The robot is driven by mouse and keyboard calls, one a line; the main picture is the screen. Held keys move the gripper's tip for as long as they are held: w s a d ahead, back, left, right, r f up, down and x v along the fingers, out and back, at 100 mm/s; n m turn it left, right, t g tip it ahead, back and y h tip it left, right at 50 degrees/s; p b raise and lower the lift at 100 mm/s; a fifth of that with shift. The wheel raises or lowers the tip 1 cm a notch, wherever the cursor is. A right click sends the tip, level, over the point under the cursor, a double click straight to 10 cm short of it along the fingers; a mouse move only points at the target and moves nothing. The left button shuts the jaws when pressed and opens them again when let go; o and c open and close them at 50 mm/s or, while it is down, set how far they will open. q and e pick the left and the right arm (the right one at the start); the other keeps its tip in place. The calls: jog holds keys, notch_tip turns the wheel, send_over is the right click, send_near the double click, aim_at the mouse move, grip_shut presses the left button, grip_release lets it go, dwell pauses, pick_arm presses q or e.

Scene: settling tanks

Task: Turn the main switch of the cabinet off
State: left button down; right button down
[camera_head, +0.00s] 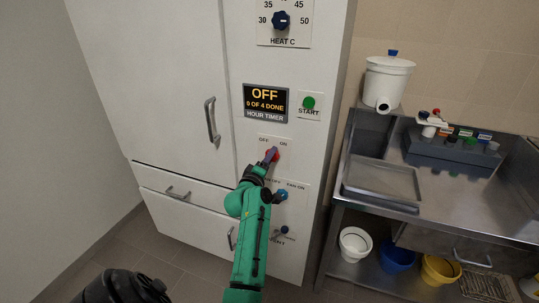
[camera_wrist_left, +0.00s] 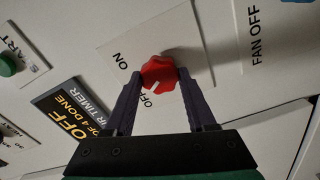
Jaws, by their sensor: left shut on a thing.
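The main switch is a red knob (camera_head: 272,155) on a white plate marked OFF and ON, on the front of the white cabinet (camera_head: 180,70). My left gripper (camera_head: 268,160) reaches up to it from below. In the left wrist view, the two dark fingers of my left gripper (camera_wrist_left: 160,82) are shut on the sides of the red knob (camera_wrist_left: 160,70). The knob's white mark points toward the OFF label. The display (camera_head: 265,103) above reads OFF, 0 of 4 done. My right gripper is not in view.
A green START button (camera_head: 309,102) and a heat dial (camera_head: 281,20) sit above the switch. A blue fan knob (camera_head: 281,195) and a vent knob (camera_head: 284,230) are close below it. A steel bench (camera_head: 440,185) with a tray and small items stands at right.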

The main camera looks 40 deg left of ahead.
pick_arm(q)
jog(key=shift+n, duration=0.4)
jog(key=shift+c, duration=1.1)
grip_release()
